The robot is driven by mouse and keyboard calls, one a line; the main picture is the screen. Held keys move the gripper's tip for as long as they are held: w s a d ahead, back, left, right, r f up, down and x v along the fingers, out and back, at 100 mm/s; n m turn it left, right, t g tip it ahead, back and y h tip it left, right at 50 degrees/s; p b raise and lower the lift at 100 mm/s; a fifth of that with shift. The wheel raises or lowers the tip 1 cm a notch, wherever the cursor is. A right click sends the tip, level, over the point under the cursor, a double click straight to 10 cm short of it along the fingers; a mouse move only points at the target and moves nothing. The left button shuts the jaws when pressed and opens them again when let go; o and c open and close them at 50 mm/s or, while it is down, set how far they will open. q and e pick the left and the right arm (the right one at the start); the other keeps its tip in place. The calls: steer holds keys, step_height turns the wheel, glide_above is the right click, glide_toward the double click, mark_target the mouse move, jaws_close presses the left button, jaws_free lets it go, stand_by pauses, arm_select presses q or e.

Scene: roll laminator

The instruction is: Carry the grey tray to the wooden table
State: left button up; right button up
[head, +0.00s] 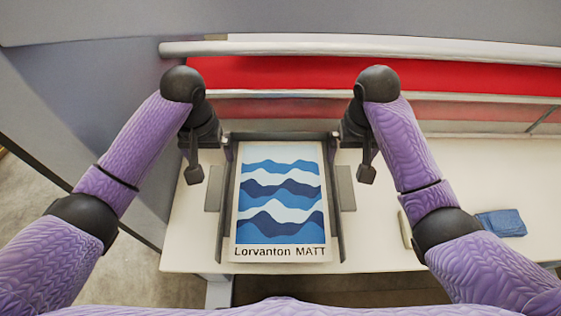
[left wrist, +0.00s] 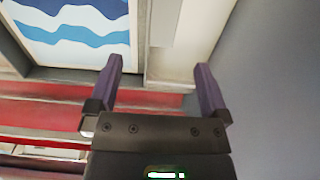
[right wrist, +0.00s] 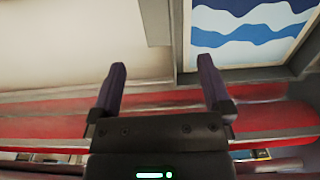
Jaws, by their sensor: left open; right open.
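The grey tray (head: 335,210) lies on a white bench and holds a print with blue and white waves, lettered "Lorvanton MATT" (head: 281,200). A flat grey handle plate sticks out on its left (head: 212,195) and right (head: 347,187) sides. My left gripper (head: 193,173) is open and empty above the bench, left of the tray's far part. My right gripper (head: 366,173) is open and empty, right of the tray. The tray's edge also shows in the left wrist view (left wrist: 135,38) and the right wrist view (right wrist: 179,40). No wooden table is visible.
The laminator's red band (head: 400,75) and pale roller (head: 350,49) run behind the tray. A folded blue cloth (head: 501,223) and a small beige object (head: 404,229) lie to the right. A grey wall (head: 85,90) stands close on the left. The bench right of the tray is mostly clear.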

mark_target(343, 176)
arm_select(q)
steer(key=shift+w+a+r, duration=0.1)
steer(key=shift+w+a, duration=0.1)
steer(key=shift+w, duration=0.2)
arm_select(e)
steer(key=shift+w+r, duration=0.1)
steer(key=shift+w, duration=0.25)
arm_select(q)
steer(key=shift+s+d, duration=0.1)
steer(key=shift+s, duration=0.4)
arm_select(e)
steer(key=shift+s+d, duration=0.1)
steer(key=shift+s, duration=0.4)
arm_select(q)
steer(key=shift+w+f, duration=0.1)
steer(key=shift+f, duration=0.2)
arm_select(e)
steer(key=shift+w+f, duration=0.1)
steer(key=shift+f, duration=0.25)
arm_select(q)
step_height(343, 176, down, 9)
steer(key=shift+f, duration=0.1)
arm_select(e)
step_height(343, 176, down, 9)
steer(key=shift+f, duration=0.1)
arm_select(q)
jaws_close()
arm_select(e)
jaws_close()
